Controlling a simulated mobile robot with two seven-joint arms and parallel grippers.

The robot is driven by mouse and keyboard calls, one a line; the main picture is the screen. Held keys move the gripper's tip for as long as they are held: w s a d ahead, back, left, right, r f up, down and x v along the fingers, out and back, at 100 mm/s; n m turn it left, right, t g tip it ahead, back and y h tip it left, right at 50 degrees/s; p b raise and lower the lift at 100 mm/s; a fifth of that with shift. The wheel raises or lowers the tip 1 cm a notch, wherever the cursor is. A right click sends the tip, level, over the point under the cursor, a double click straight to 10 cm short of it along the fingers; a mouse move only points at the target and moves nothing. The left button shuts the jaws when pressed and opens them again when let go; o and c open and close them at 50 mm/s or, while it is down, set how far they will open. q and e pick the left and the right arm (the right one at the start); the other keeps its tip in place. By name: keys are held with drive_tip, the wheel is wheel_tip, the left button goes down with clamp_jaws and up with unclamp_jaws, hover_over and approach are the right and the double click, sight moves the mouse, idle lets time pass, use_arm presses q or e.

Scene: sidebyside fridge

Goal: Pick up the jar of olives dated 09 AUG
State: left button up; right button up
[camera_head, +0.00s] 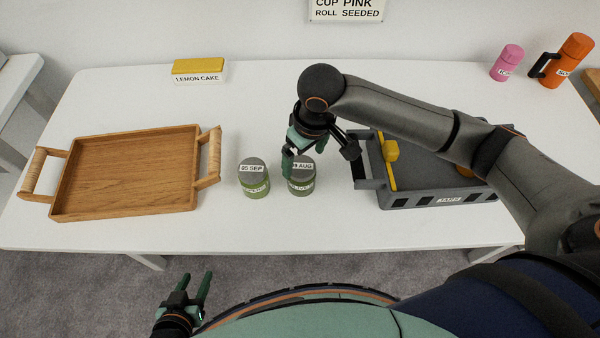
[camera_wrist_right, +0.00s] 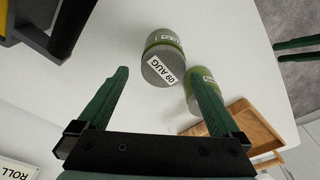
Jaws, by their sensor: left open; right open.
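The jar dated 09 AUG (camera_head: 301,184) stands upright on the white table, green with a grey lid. It also shows in the right wrist view (camera_wrist_right: 163,62), lying ahead between my fingers. My right gripper (camera_head: 299,148) is open just above and behind this jar, partly covering its lid; in its wrist view (camera_wrist_right: 163,84) nothing is between the fingertips. A similar jar dated 05 SEP (camera_head: 254,180) stands close to its left; that jar is partly hidden behind a finger in the wrist view (camera_wrist_right: 193,88). My left gripper (camera_head: 196,281) is open and empty, low in front of the table.
An empty wooden tray (camera_head: 125,178) is on the left. A grey crate (camera_head: 425,198) with a yellow item (camera_head: 390,150) is right of the jars. A lemon cake box (camera_head: 199,70) and pink (camera_head: 507,62) and orange (camera_head: 568,58) containers stand at the back.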

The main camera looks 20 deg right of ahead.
sight(300, 172)
drive_tip(key=shift+w+f, duration=0.15)
drive_tip(key=shift+f, duration=0.7)
drive_tip(key=f, duration=0.5)
drive_tip(key=shift+w+a+f, duration=0.1)
drive_tip(key=shift+w+a, duration=0.05)
drive_tip(key=shift+a, duration=0.2)
clamp_jaws()
